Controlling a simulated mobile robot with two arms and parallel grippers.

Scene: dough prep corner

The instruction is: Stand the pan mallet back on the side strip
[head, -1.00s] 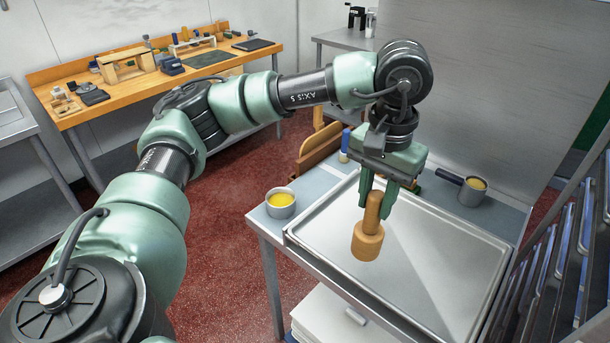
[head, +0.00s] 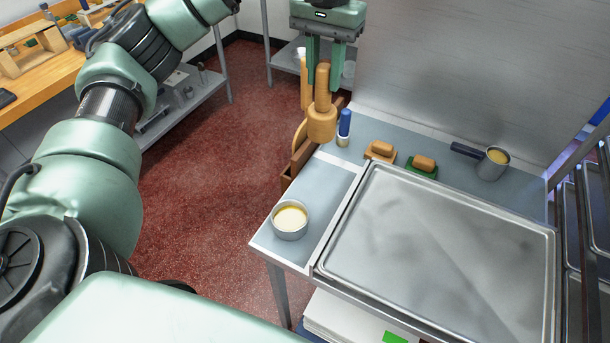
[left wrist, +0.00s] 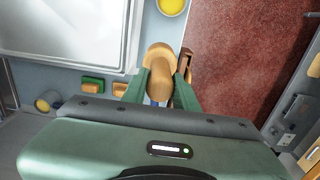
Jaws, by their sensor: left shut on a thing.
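The pan mallet (head: 322,122), a wooden mallet with a thick round head, hangs head down from my left gripper (head: 323,84). The gripper is shut on its handle. In the head view the mallet shows near the back left corner of the table, in front of wooden pieces there. In the left wrist view the mallet (left wrist: 160,62) is between the green fingers (left wrist: 163,90), overlapping the table edge. Its gap above the table is hard to tell. The side strip (head: 318,190) is the grey band left of the metal tray (head: 440,325). My right gripper is not in view.
A metal cup with pale yellow contents (head: 290,220) stands at the strip's front. A blue-topped bottle (head: 344,125), two brushes or blocks (head: 380,151) (head: 424,165) and a handled pot (head: 492,163) stand along the back. The strip's middle is clear.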

